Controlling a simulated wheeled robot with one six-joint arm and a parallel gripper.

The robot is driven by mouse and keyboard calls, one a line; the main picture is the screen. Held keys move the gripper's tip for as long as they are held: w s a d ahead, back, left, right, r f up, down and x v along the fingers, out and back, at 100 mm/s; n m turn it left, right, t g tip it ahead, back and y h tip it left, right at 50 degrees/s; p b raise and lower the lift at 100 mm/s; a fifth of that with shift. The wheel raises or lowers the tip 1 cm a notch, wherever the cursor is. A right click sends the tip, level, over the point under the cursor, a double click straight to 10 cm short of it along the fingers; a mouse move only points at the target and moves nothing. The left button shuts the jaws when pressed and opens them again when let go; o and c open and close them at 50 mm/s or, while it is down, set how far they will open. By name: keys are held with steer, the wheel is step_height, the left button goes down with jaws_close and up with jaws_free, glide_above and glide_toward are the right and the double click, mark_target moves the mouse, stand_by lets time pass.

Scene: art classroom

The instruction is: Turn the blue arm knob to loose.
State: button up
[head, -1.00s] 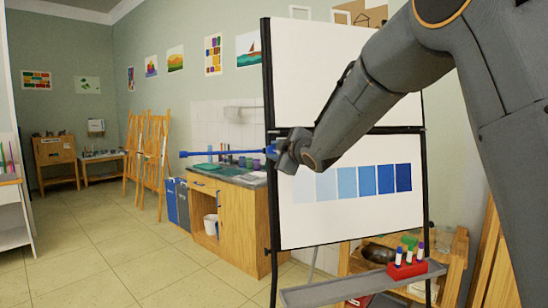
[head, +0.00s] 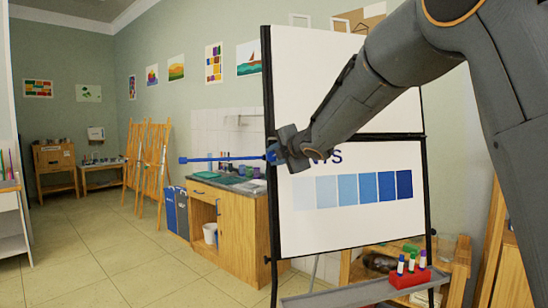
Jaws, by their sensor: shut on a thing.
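A slim blue arm (head: 222,159) sticks out nearly level to the left from the black frame of the easel board (head: 348,228). The blue knob (head: 271,155) is at the arm's right end, by the frame's left post. My gripper (head: 275,152) comes in from the right across the board and is shut on the knob. The gripper body hides most of the knob, so any loose or tight marking cannot be seen.
A grey tray (head: 345,295) below the board holds a red marker stand (head: 410,277). A wooden sink cabinet (head: 237,220) stands behind on the left, with wooden easels (head: 155,160) beyond. The tiled floor (head: 110,260) at left is clear.

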steer(key=shift+n, duration=0.3)
stand_by(0.4)
steer(key=o, duration=1.1)
steer(key=shift+c, duration=0.2)
steer(key=shift+s+d, duration=0.1)
steer(key=v, duration=0.7)
steer(key=shift+s+r, duration=0.2)
